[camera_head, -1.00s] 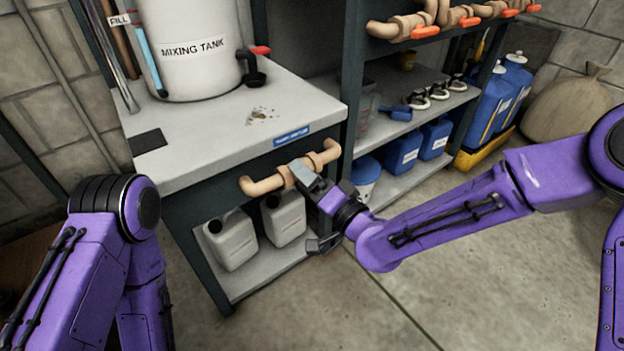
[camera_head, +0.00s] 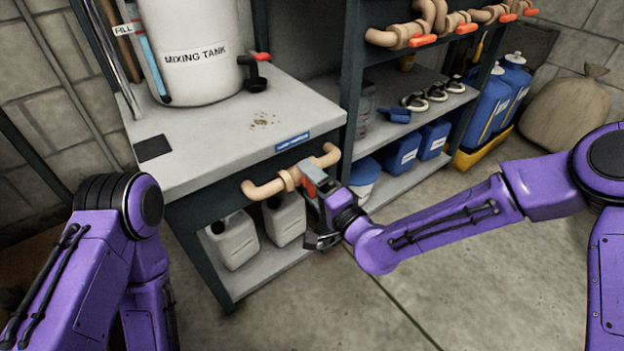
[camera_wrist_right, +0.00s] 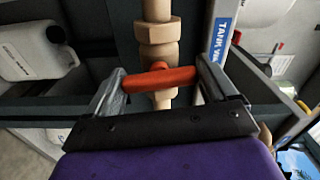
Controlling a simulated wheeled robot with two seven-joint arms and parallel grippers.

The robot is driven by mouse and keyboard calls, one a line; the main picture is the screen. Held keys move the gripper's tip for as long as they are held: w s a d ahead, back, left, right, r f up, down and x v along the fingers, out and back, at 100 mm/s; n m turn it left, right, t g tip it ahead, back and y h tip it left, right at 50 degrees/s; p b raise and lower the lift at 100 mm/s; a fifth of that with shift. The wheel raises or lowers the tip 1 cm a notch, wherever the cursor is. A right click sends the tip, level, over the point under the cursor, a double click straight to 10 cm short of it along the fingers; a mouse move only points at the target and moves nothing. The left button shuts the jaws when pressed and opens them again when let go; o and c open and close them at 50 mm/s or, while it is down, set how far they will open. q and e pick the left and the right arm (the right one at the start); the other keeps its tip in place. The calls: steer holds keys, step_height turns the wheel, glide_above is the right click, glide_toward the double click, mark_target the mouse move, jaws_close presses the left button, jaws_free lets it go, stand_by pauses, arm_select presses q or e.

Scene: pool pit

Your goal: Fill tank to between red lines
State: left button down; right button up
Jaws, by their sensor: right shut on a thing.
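The white mixing tank (camera_head: 190,45) stands on the bench at the upper left. Its sight tube (camera_head: 152,65) shows blue liquid beside the FILL label (camera_head: 124,29); exact red-line positions are too small to read. A tan pipe (camera_head: 265,188) with an orange-red valve handle (camera_wrist_right: 160,78) runs along the bench front below a blue label. My right gripper (camera_head: 314,180) is at this valve, and in the right wrist view its two fingers (camera_wrist_right: 160,72) are shut on the handle, which lies crosswise between them. My left arm's purple elbow shows, but its gripper is out of frame.
Pale jugs (camera_head: 235,240) stand on the shelf below the pipe. More pipes with orange handles (camera_head: 425,40) run along the right rack, above blue containers (camera_head: 402,152). A second red-handled tap (camera_head: 257,65) is on the tank's side. The floor (camera_head: 450,270) in front is clear.

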steer(key=shift+m, duration=0.7)
steer(key=shift+f, duration=0.1)
steer(key=o, duration=0.8)
steer(key=shift+o, duration=0.2)
steer(key=p+v, duration=0.2)
steer(key=v, duration=0.8)
steer(key=shift+s+d, duration=0.2)
